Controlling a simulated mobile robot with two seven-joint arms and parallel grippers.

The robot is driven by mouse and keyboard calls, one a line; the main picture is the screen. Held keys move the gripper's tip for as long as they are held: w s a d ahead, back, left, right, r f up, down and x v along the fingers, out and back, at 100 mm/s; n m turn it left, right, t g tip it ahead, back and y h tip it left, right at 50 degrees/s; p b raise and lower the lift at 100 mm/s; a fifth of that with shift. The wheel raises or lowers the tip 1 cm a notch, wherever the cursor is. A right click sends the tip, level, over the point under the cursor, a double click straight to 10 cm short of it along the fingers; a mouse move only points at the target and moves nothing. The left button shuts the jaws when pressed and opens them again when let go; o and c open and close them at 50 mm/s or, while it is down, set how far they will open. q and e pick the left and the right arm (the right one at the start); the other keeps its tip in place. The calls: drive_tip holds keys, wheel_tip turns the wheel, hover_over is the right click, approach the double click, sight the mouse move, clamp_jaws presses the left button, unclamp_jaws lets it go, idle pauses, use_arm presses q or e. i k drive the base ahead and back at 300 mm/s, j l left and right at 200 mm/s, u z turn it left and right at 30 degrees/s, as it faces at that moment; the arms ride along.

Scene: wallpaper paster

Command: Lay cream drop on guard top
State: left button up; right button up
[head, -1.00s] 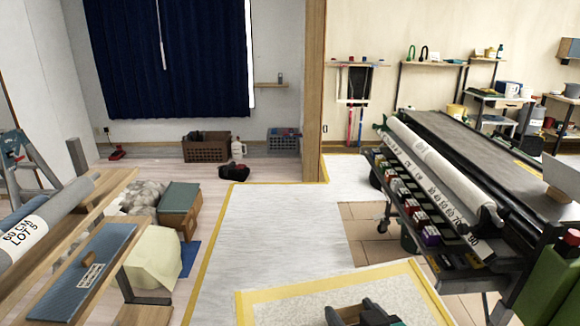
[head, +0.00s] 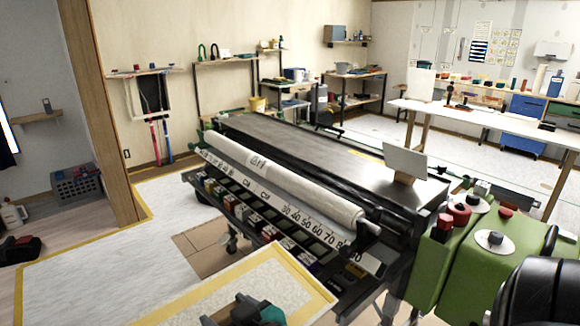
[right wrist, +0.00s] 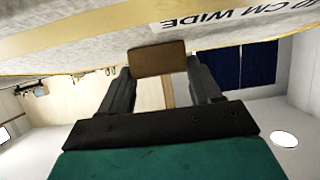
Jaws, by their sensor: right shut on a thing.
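The cream drop is a speckled cream panel with a yellow border (head: 275,280), low in the head view. In the right wrist view its face (right wrist: 90,48) spans the top, with upside-down "CM WIDE" lettering. My right gripper (head: 245,312) is at the bottom of the head view, against the panel. In the right wrist view it is shut on a brown wooden block (right wrist: 158,58) that meets the panel. The paster's long flat dark grey top (head: 300,150), which looks like the guard top, lies ahead, apart from the panel. My left gripper is not in view.
A pale roll (head: 290,185) and a numbered rail with small coloured boxes lie along the machine's near side. A white card on a wooden block (head: 405,162) stands at its right end. Green housings with red knobs (head: 470,235) are at right. Pale floor (head: 120,260) is open at left.

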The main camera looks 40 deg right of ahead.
sight(313, 147)
drive_tip(key=i+l+u, duration=0.1)
drive_tip(key=i+u, duration=0.15)
drive_tip(key=i, duration=0.9)
drive_tip(key=i+j, duration=0.1)
drive_tip(key=i, duration=0.8)
drive_tip(key=z, duration=1.2)
